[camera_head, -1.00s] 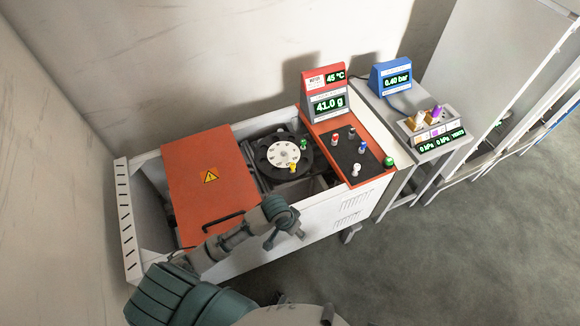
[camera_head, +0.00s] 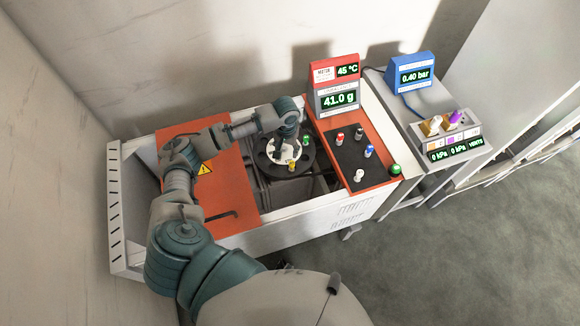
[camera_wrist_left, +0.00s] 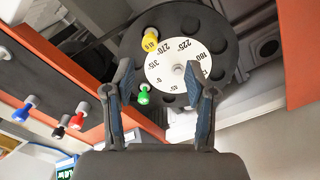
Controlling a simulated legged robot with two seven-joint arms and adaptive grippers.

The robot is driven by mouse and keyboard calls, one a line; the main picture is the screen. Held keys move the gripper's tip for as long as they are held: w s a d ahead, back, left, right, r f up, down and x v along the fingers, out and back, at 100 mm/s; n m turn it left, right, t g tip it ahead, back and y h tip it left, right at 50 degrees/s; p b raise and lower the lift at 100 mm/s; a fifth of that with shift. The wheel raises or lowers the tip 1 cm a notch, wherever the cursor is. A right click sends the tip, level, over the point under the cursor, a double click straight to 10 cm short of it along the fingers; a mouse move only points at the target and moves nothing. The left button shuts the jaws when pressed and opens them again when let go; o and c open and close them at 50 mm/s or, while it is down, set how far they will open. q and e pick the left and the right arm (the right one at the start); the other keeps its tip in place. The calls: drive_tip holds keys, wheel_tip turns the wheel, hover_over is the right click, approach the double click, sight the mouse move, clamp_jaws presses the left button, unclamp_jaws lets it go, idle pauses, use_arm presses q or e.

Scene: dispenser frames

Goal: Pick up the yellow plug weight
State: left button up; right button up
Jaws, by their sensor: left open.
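The yellow plug weight (camera_head: 291,165) stands in the dark round carousel at the front edge of its white dial. It also shows in the left wrist view (camera_wrist_left: 151,41), upper left of the dial. My left gripper (camera_head: 287,135) is over the far side of the carousel in the head view. In the left wrist view its two fingers (camera_wrist_left: 163,100) are apart, with nothing held between them. The yellow weight appears beyond the fingertips, apart from them. My right gripper is not in view.
A green weight (camera_wrist_left: 143,96) is in the carousel (camera_wrist_left: 225,35), close to one finger. Several coloured weights stand on the black panel (camera_head: 345,165) at right. The orange cover (camera_head: 225,195) lies left. The red display stand (camera_head: 337,88) rises behind the panel.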

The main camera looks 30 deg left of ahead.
use_arm(q)
hover_over(293, 164)
drive_tip(key=f, duration=0.5)
drive_tip(key=shift+s+a+f, duration=0.15)
drive_tip(key=shift+a+f, duration=0.1)
drive_tip(key=shift+f, duration=0.15)
drive_tip(key=shift+s+d+f, duration=0.15)
drive_tip(key=shift+d+f, duration=0.05)
drive_tip(key=shift+f, duration=0.05)
drive_tip(key=f, duration=0.2)
drive_tip(key=a+f, duration=0.1)
drive_tip(key=f+b, duration=0.1)
drive_tip(key=f, duration=0.1)
drive_tip(key=shift+w+a+f, duration=0.15)
drive_tip(key=shift+w+f, duration=0.15)
drive_tip(key=shift+w, duration=0.1)
drive_tip(key=shift+d+r, duration=0.15)
drive_tip(key=shift+d, duration=0.05)
drive_tip(key=shift+s+d, duration=0.1)
drive_tip(key=shift+d, duration=0.1)
drive_tip(key=shift+c, duration=1.3)
drive_tip(key=shift+d+r, duration=0.1)
drive_tip(key=shift+d, duration=0.05)
clamp_jaws()
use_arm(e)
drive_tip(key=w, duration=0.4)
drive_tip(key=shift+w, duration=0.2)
